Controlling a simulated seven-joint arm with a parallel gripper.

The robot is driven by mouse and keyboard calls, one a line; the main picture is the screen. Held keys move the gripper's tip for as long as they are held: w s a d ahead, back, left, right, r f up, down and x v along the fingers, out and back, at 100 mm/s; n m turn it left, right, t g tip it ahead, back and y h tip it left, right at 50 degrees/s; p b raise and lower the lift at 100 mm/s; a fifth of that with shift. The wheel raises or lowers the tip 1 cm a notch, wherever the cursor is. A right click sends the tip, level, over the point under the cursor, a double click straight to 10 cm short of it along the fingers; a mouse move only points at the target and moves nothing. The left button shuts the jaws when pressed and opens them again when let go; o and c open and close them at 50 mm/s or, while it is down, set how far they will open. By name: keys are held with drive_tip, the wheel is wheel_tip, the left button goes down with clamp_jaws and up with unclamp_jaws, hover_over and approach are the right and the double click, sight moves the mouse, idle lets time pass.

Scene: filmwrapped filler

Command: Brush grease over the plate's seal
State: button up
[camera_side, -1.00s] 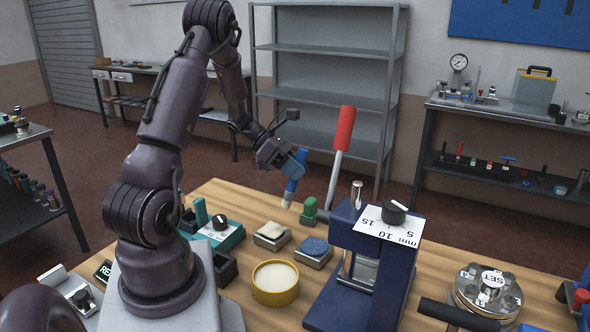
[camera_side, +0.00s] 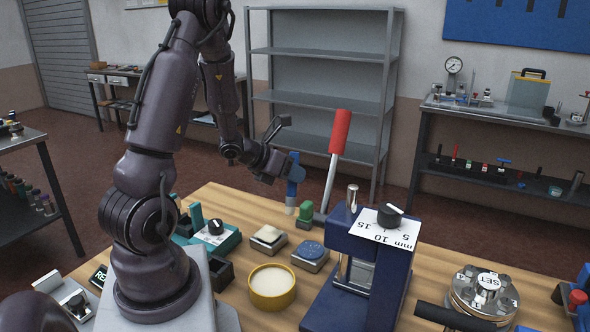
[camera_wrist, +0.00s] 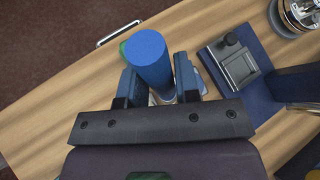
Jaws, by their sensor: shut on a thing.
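My gripper (camera_side: 293,173) is shut on a brush with a blue handle (camera_wrist: 150,58). The brush hangs nearly upright above the back of the wooden bench, with its pale tip (camera_side: 290,209) down beside a green knob-like piece. A round yellow tin (camera_side: 272,302) with a smooth cream filling, which looks like grease, stands at the front of the bench, apart from the brush. I cannot tell for sure which thing is the plate with the seal. A round metal plate marked SET (camera_side: 487,292), with several knobs, sits at the right. The wrist view hides the brush tip.
Two small blocks, one cream-topped (camera_side: 268,239) and one blue-topped (camera_side: 310,255), sit behind the tin. A teal box with a dial (camera_side: 214,240) is at left. Bare wood shows around the tin.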

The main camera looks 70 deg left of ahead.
drive_tip(key=shift+s+a+f, duration=1.2)
drive_tip(key=shift+a+f, duration=0.3)
drive_tip(key=shift+f, duration=2.05)
drive_tip(key=shift+w+d+r, duration=0.4)
drive_tip(key=shift+d+r, duration=0.1)
drive_tip(key=shift+r, duration=0.85)
drive_tip(key=shift+w+d+r, duration=0.4)
drive_tip(key=shift+d+r, duration=0.1)
drive_tip(key=shift+r, duration=0.8)
drive_tip(key=shift+w+d+r, duration=0.4)
drive_tip(key=shift+d+r, duration=0.1)
drive_tip(key=shift+r, duration=0.85)
drive_tip(key=w+d+r+n+g+y, duration=0.1)
drive_tip(key=w+d+r+n+y, duration=0.1)
drive_tip(key=w+d+r, duration=0.5)
drive_tip(key=w+d+r+n+y, duration=0.15)
drive_tip(key=w+r, duration=0.35)
drive_tip(key=w, duration=0.5)
drive_tip(key=w+d+r+m+h, duration=0.1)
drive_tip(key=d+m+h, duration=0.1)
drive_tip(key=d, duration=0.7)
drive_tip(key=w+d+r+m+t+h, duration=0.1)
drive_tip(key=d+m+h, duration=0.2)
drive_tip(key=d, duration=0.6)
drive_tip(key=shift+w+r, duration=0.15)
drive_tip(key=shift+w, duration=0.2)
